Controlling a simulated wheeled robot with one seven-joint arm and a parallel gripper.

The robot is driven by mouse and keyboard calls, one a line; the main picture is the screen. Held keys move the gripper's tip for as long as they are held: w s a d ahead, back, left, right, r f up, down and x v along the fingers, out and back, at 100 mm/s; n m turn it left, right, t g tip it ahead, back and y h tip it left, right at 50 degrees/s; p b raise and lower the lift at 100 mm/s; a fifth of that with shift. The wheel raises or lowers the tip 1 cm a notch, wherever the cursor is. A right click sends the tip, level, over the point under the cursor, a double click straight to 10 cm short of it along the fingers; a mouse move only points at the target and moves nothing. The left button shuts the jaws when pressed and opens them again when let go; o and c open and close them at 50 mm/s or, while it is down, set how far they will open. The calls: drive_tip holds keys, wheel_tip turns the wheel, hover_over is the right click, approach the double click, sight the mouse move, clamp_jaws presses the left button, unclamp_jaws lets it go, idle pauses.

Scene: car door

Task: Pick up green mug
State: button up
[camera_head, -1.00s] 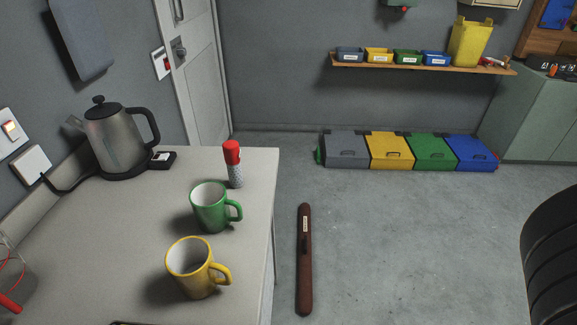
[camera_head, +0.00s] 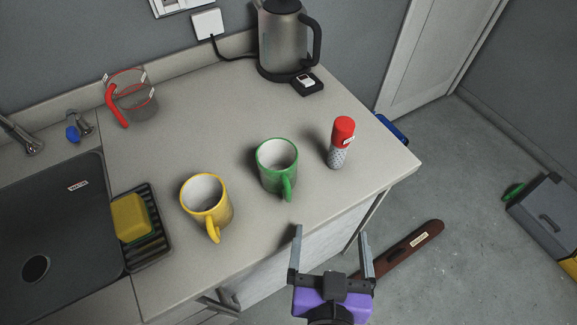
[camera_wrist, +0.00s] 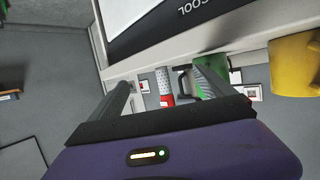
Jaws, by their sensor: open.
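The green mug (camera_head: 276,166) stands upright on the light countertop, its handle toward the front edge. My gripper (camera_head: 331,238) is open and empty, in front of the counter's front edge, below and right of the mug in the head view. It is apart from the mug. In the wrist view the two fingers of my gripper (camera_wrist: 165,85) point toward the counter, and part of the green mug (camera_wrist: 211,66) shows behind the right-hand finger, which partly hides it.
A yellow mug (camera_head: 206,204) stands left of the green mug, and a red-topped canister (camera_head: 341,143) stands close on its right. A kettle (camera_head: 284,40) is behind. A sink (camera_head: 60,220) and sponge rack (camera_head: 150,246) are at left. The counter's front edge lies between gripper and mugs.

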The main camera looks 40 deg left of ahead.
approach(279, 148)
drive_tip(key=d+r, duration=0.1)
drive_tip(key=d, duration=0.1)
drive_tip(key=shift+n+g, duration=0.3)
drive_tip(key=shift+g, duration=0.2)
drive_tip(key=x, duration=0.2)
drive_tip(key=p+x, duration=0.1)
drive_tip(key=x, duration=0.1)
drive_tip(key=a+x, duration=0.1)
drive_tip(key=x, duration=0.2)
drive_tip(key=shift+s+p, duration=0.35)
drive_tip(key=shift+c, duration=0.4)
drive_tip(key=c, duration=1.7)
drive_tip(key=shift+r, duration=0.1)
wheel_tip(279, 148, up, 20)
drive_tip(key=shift+f+p, duration=0.1)
drive_tip(key=shift+p, duration=0.3)
